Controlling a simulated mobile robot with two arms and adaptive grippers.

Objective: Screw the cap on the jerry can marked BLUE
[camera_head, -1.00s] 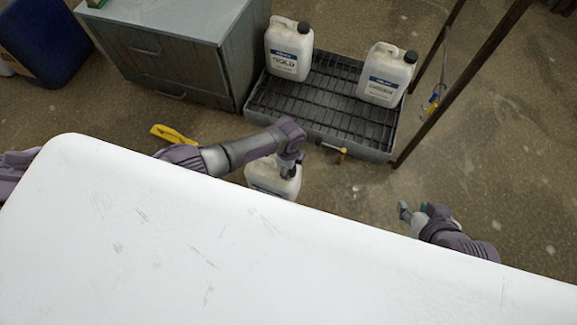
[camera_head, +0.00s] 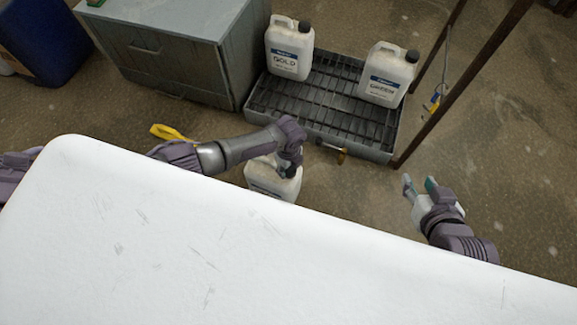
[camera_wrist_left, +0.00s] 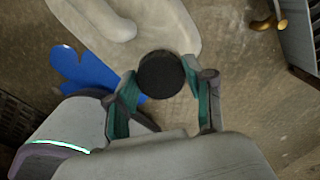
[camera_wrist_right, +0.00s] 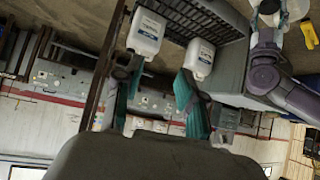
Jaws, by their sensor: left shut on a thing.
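A white jerry can (camera_head: 268,182) stands on the floor beyond the white surface, its lower part hidden by that surface's edge. Its marking cannot be read. My left gripper (camera_head: 289,170) is over its top. In the left wrist view a round black cap (camera_wrist_left: 161,74) sits between the fingers, and the gripper is shut on it, above the pale can (camera_wrist_left: 165,30). Whether the cap is seated on the neck cannot be told. My right gripper (camera_head: 420,186) is open and empty, right of that can. Two more capped cans, GOLD (camera_head: 289,52) and GREEN (camera_head: 387,78), stand on the grate.
The grated tray (camera_head: 335,100) has a brass tap (camera_head: 340,154) at its front. A grey cabinet (camera_head: 165,60) and a blue drum (camera_head: 45,40) stand at the left. Dark posts (camera_head: 465,80) rise at the right. The white surface (camera_head: 200,240) fills the foreground.

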